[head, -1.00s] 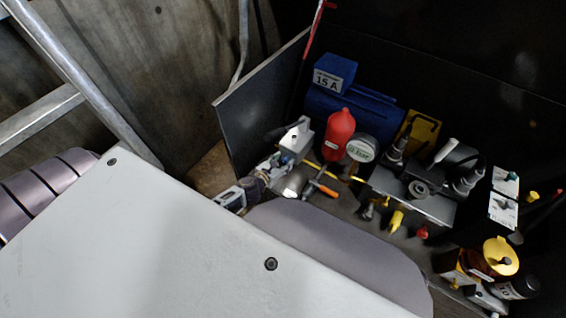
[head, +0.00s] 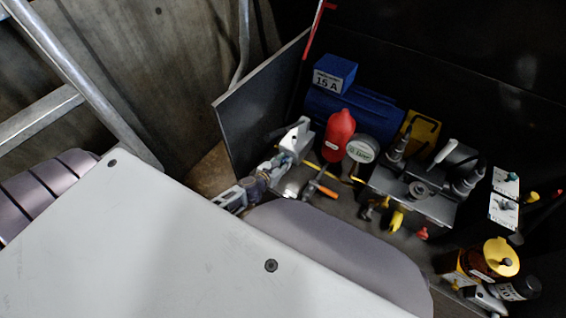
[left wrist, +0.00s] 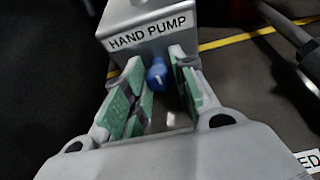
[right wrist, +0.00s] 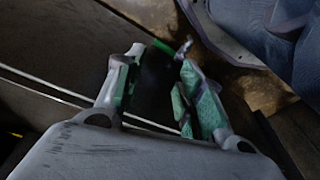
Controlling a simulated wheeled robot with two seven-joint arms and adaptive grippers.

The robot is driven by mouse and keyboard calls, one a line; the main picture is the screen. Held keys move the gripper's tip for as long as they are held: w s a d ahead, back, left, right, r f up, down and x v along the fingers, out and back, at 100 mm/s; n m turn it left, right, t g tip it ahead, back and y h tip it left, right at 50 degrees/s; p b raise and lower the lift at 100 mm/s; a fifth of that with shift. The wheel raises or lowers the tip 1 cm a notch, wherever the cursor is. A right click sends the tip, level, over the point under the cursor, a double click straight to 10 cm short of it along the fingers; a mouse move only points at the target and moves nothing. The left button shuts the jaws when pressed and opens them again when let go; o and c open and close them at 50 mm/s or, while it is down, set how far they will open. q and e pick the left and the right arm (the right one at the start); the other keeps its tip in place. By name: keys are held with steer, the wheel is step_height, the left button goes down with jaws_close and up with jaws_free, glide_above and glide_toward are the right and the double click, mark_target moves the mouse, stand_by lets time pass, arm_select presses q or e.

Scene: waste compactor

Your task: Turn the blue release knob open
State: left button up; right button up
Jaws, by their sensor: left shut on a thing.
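The blue release knob (left wrist: 157,74) is a small round knob with a white mark, low on the front of a grey block labelled HAND PUMP (left wrist: 150,32). My left gripper (left wrist: 160,80) is shut on the knob, with its green-padded fingers on either side of it. In the head view my left gripper (head: 272,168) reaches in at the grey pump block (head: 296,138); the knob is hard to make out there. My right gripper (right wrist: 158,88) is open and empty in the right wrist view, away from the pump.
A red cylinder (head: 339,134), a pressure gauge (head: 362,149) and an orange-handled lever (head: 323,189) stand close to the right of the pump. A blue motor unit (head: 350,108) is behind. A dark upright panel (head: 255,105) stands to the left.

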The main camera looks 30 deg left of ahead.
arm_select(q)
steer(key=shift+d+m+y+p, duration=0.1)
steer(key=shift+m+y+p, duration=0.45)
steer(key=shift+m, duration=0.25)
arm_select(e)
steer(key=shift+w+d+f, duration=0.15)
steer(key=shift+d+f, duration=0.05)
steer(key=shift+f, duration=0.6)
arm_select(q)
steer(key=o, duration=1)
steer(key=shift+o, duration=0.2)
arm_select(e)
steer(key=shift+s, duration=0.2)
steer(key=shift+s+a, duration=0.1)
arm_select(q)
steer(key=shift+s, duration=0.1)
